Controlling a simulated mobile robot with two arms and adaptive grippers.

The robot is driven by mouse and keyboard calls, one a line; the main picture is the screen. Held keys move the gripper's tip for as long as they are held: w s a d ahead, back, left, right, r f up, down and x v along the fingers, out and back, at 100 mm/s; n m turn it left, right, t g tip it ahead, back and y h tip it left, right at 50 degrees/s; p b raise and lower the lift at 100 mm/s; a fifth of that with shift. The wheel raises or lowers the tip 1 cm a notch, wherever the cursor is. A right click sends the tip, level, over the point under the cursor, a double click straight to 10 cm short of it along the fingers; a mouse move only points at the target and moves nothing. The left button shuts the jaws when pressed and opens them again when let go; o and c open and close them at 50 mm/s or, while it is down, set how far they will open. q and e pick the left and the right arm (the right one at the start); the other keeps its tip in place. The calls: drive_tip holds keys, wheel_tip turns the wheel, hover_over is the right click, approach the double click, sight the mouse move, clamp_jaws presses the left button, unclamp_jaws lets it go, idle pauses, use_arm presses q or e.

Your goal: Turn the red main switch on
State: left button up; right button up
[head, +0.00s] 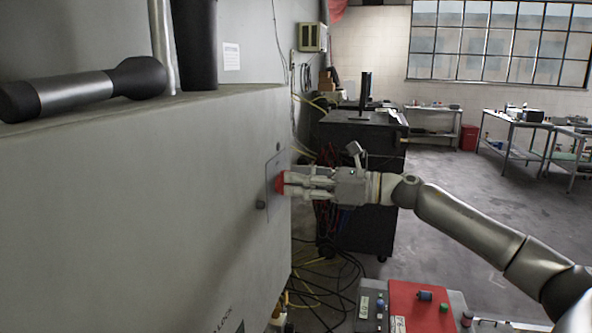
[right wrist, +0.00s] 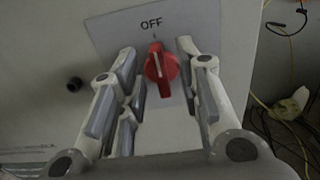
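The red main switch (right wrist: 161,68) is a rotary knob on a grey plate on the machine's panel. Its white pointer line stands nearly upright, toward the printed word OFF. In the head view the red knob (head: 280,182) shows at the fingertips of my right gripper (head: 290,184). In the right wrist view that gripper (right wrist: 160,75) is open, with fingers on the left and right of the knob. A gap shows at the left; contact at the right cannot be told. My left gripper is not in view.
The grey machine wall (head: 130,220) fills the left. A small dark knob (right wrist: 75,84) sits left of the plate. A black cabinet (head: 365,225) stands behind my right arm, with loose cables (head: 325,280) on the floor. A red control box (head: 420,305) is at the bottom.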

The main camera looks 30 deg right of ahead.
drive_tip(key=shift+w+a, duration=0.3)
clamp_jaws()
drive_tip(key=shift+m+p, duration=0.3)
drive_tip(key=shift+m, duration=0.2)
drive_tip(key=m+p, duration=0.3)
drive_tip(key=m, duration=0.2)
drive_tip(key=m+p, duration=0.3)
drive_tip(key=m, duration=0.3)
drive_tip(key=d+f+m+p, duration=0.1)
drive_tip(key=m+p, duration=0.2)
drive_tip(key=m, duration=0.2)
drive_tip(key=shift+w+m, duration=0.35)
drive_tip(key=shift+m, duration=0.05)
idle(0.4)
